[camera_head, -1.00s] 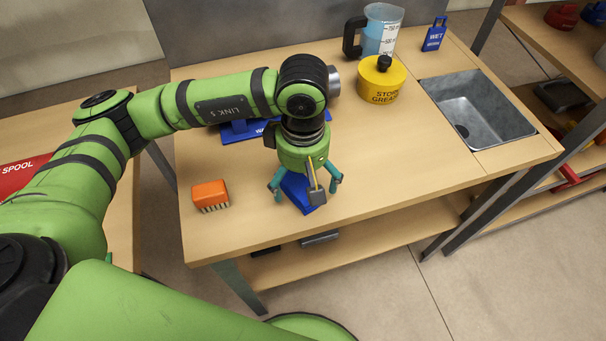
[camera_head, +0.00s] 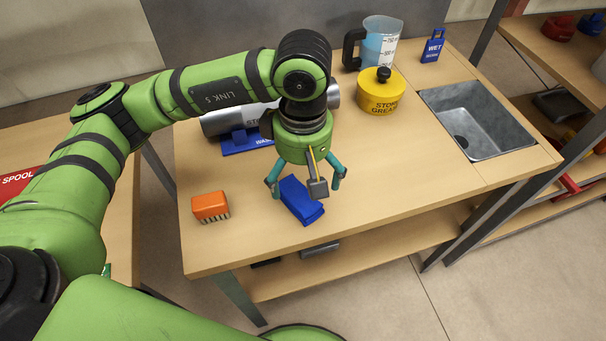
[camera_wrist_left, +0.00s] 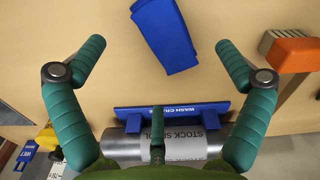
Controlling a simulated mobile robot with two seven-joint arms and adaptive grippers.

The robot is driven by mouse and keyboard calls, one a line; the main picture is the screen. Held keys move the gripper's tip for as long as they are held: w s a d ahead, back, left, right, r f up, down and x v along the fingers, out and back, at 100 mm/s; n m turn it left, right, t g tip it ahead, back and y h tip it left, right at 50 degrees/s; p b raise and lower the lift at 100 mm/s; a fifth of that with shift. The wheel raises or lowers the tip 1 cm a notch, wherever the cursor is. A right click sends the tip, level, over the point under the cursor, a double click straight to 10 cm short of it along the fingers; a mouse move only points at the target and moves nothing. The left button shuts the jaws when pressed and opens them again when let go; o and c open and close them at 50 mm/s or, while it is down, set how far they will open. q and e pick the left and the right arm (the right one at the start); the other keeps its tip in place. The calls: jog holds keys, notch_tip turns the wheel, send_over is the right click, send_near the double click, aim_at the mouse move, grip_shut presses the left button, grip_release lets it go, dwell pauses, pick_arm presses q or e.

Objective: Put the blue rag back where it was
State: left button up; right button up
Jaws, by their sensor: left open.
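The blue rag (camera_head: 301,201) lies folded on the wooden bench top near its front edge. It also shows in the left wrist view (camera_wrist_left: 165,36), beyond the fingertips. My left gripper (camera_head: 308,187) is open, pointing down just above and behind the rag, with nothing between its fingers. In the left wrist view its fingers (camera_wrist_left: 158,48) are spread wide, apart from the rag. My right gripper is not in view.
An orange brush (camera_head: 210,206) lies left of the rag. Behind are a blue wash cradle (camera_head: 240,142) with a steel stock spool (camera_head: 222,122), a yellow grease pot (camera_head: 381,92), a measuring jug (camera_head: 382,38), a blue "WET" tag (camera_head: 433,45) and a sink (camera_head: 478,120). Bench right of the rag is clear.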

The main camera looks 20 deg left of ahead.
pick_arm(q)
jog(key=shift+r, duration=1.2)
jog(key=shift+r, duration=0.1)
